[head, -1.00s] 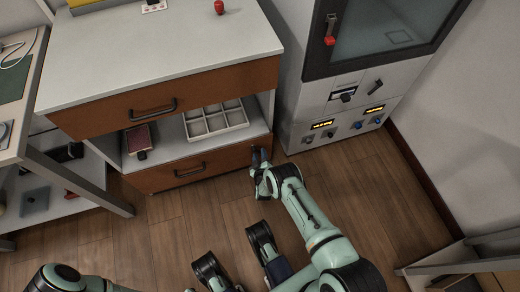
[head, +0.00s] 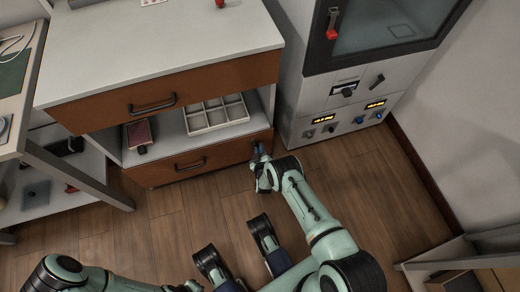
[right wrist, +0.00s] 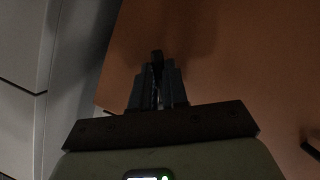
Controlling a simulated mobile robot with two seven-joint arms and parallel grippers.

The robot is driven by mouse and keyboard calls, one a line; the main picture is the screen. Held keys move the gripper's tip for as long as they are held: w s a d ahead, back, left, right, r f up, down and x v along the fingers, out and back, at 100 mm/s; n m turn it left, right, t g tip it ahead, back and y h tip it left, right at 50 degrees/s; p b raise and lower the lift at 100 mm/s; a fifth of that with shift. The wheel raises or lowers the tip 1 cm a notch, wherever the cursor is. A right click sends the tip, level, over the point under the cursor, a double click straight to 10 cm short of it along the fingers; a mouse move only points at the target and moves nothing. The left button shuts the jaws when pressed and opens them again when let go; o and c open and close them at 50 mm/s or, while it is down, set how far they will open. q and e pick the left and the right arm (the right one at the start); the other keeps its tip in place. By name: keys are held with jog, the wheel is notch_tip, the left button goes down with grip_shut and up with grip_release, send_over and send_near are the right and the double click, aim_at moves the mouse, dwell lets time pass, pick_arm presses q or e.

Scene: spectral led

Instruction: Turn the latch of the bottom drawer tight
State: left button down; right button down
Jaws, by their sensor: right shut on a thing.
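The bottom drawer (head: 222,155) has a brown front with a dark bar handle (head: 190,164) and looks closed. My right gripper (head: 258,150) is at the upper right end of this drawer front. In the right wrist view, its fingers (right wrist: 156,84) are closed together against the brown panel. They are shut on a small dark latch (right wrist: 157,56), whose tip shows between them. The fingers hide most of the latch, so its angle cannot be told. My left arm shows at the lower left, but its gripper is not visible.
The top drawer (head: 170,92) is closed above an open shelf with a white divided tray (head: 215,115) and a reddish box (head: 139,132). A grey cabinet (head: 340,108) with knobs stands close on the right. The wooden floor (head: 165,222) in front is clear.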

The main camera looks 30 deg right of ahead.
pick_arm(q)
jog(key=shift+w, duration=0.1)
pick_arm(e)
jog(key=m+y, duration=0.1)
jog(key=m, duration=0.1)
jog(key=a+m+y, duration=0.1)
jog(key=m+y, duration=0.1)
jog(key=a+m+y, duration=0.1)
jog(key=m, duration=0.1)
jog(key=shift+w+a+f+m+t, duration=0.2)
jog(key=shift+w+a+m+t, duration=0.05)
jog(key=shift+w+m+t, duration=0.1)
jog(key=shift+w+a+r+m+t+y, duration=0.15)
jog(key=shift+a+m+t+y, duration=0.15)
jog(key=shift+m+y, duration=0.3)
jog(key=shift+a+r+m+t+y, duration=0.15)
jog(key=shift+a+m+y, duration=0.1)
jog(key=shift+m+y, duration=0.35)
jog(key=c, duration=1.1)
grip_release()
jog(key=shift+c, duration=0.2)
